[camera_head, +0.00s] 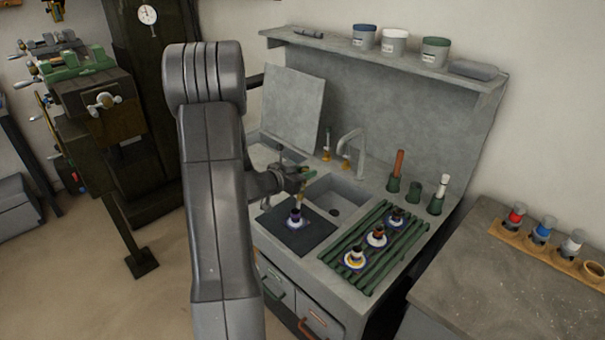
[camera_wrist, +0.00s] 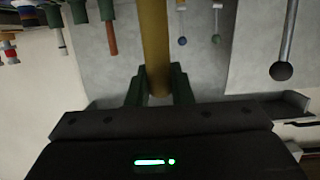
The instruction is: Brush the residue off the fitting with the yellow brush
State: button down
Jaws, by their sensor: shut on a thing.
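My gripper (camera_head: 303,174) is over the sink unit in the head view. It is shut on the yellow brush (camera_wrist: 154,40), whose thick yellow handle stands between the green fingers in the wrist view (camera_wrist: 159,88). In the head view the brush (camera_head: 299,198) points down from the gripper. Its lower end is just above or at the top of the fitting (camera_head: 295,218); I cannot tell whether they touch. The fitting is dark purple with a pale base and stands upright on the dark mat (camera_head: 283,238). Residue is too small to make out.
A green slatted rack (camera_head: 387,258) right of the mat holds 3 fittings. Behind the mat are the sink basin (camera_head: 345,195) and tap (camera_head: 352,142). Green holders, one with an orange-handled tool (camera_head: 398,163), stand at the right. A side bench (camera_head: 500,290) carries a wooden strip of colored items.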

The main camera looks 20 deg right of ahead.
jog(key=shift+a, duration=0.15)
jog(key=shift+s+a+f, duration=0.1)
jog(key=shift+s+a, duration=0.25)
jog(key=shift+a, duration=0.4)
jog(key=shift+w+d, duration=0.3)
jog(key=shift+d, duration=0.55)
jog(key=shift+a+p, duration=0.2)
jog(key=shift+p, duration=0.1)
jog(key=shift+s+a, duration=0.3)
jog(key=shift+a, duration=0.3)
jog(key=shift+w+d, duration=0.3)
jog(key=shift+d, duration=0.5)
jog(key=shift+a+p, duration=0.15)
jog(key=shift+p, duration=0.15)
